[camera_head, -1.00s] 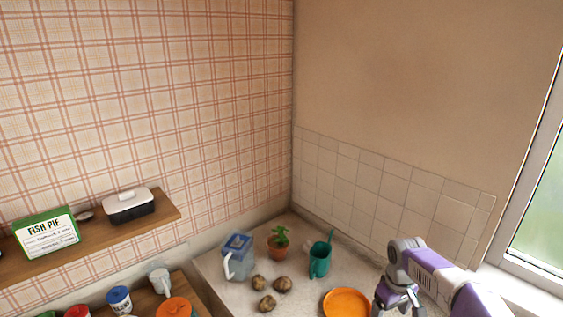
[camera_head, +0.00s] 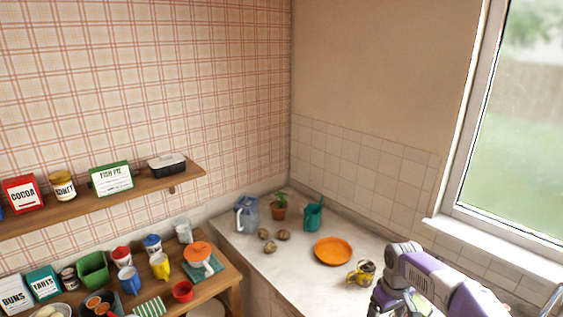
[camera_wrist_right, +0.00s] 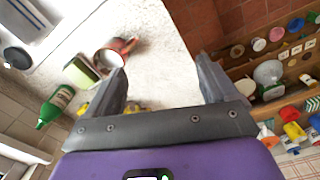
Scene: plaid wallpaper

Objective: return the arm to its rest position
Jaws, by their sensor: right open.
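My right arm (camera_head: 430,280) comes in from the lower right in the head view, over the pale counter (camera_head: 290,265). Its right gripper (camera_head: 388,303) hangs low near the bottom edge, partly cut off. In the wrist view the right gripper (camera_wrist_right: 163,75) shows two dark fingers spread wide with nothing between them, only pale counter behind. A yellow mug (camera_head: 358,277) with dark contents stands just left of and beyond the gripper in the head view. My left gripper does not show.
An orange plate (camera_head: 333,252), potatoes (camera_head: 268,242), a potted plant (camera_head: 279,208), a teal watering can (camera_head: 313,216) and a blue jug (camera_head: 246,214) stand on the counter. Crowded shelves (camera_head: 150,187) lie left.

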